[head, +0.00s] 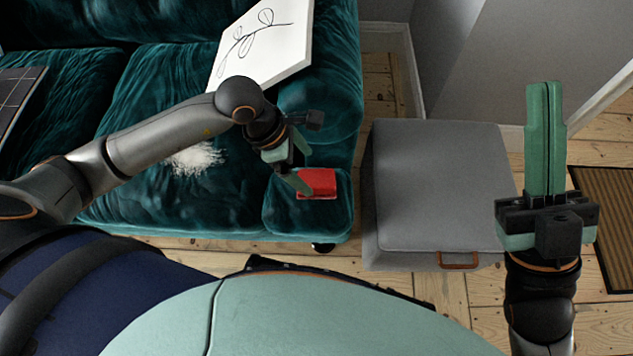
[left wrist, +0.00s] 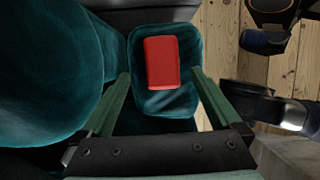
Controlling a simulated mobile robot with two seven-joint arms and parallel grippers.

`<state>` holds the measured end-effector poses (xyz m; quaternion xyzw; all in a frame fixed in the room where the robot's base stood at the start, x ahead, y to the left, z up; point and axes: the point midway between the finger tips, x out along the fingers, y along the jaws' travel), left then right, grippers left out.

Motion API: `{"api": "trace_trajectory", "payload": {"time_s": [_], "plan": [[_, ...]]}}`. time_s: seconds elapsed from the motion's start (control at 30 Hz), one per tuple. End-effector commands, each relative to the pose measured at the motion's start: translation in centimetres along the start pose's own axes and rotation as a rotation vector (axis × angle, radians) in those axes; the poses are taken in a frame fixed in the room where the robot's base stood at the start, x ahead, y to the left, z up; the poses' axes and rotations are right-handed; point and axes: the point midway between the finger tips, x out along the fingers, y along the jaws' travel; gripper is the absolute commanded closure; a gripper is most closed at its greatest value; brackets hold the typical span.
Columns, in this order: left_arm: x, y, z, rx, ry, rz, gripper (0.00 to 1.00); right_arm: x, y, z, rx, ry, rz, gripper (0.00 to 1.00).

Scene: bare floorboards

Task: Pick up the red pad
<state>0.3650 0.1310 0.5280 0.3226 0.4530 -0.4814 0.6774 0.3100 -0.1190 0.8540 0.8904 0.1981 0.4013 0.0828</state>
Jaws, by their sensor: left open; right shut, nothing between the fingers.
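The red pad (head: 317,182) lies flat on the front end of the teal sofa's right armrest (head: 333,218). In the left wrist view the red pad (left wrist: 162,62) is a red rectangle on the teal armrest (left wrist: 180,103), seen beyond and between my fingers. My left gripper (head: 300,165) is open beside and above the pad; it also shows open in the left wrist view (left wrist: 160,85). The fingers do not hold the pad. My right gripper (head: 544,95) is shut and empty, pointing up at the right, far from the pad.
A white board with a line drawing (head: 262,45) leans on the sofa. A white fluffy patch (head: 195,158) lies on the seat (head: 160,80). A grey ottoman (head: 435,185) stands right of the armrest. A brown doormat (head: 608,215) lies at far right. Bare floorboards (head: 440,290) show in front.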

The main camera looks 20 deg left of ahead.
Motion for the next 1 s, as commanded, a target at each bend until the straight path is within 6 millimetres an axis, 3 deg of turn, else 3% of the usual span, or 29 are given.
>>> {"api": "trace_trajectory", "payload": {"time_s": [0.4, 0.7, 1.0], "plan": [[5.2, -0.4, 0.4, -0.002, -0.002, -0.002, 0.03, -1.8, -1.2, 2.1, -0.02, -0.015, -0.012, 1.0], [5.3, -0.4, 0.5, -0.001, -0.001, 0.0, 0.04, -1.8, -1.2, 2.2, -0.019, -0.021, -0.014, 1.0], [5.3, -0.4, 0.5, -0.001, -0.001, -0.001, 0.37, -1.8, -1.2, 2.1, -0.016, -0.02, -0.01, 1.0]]}}
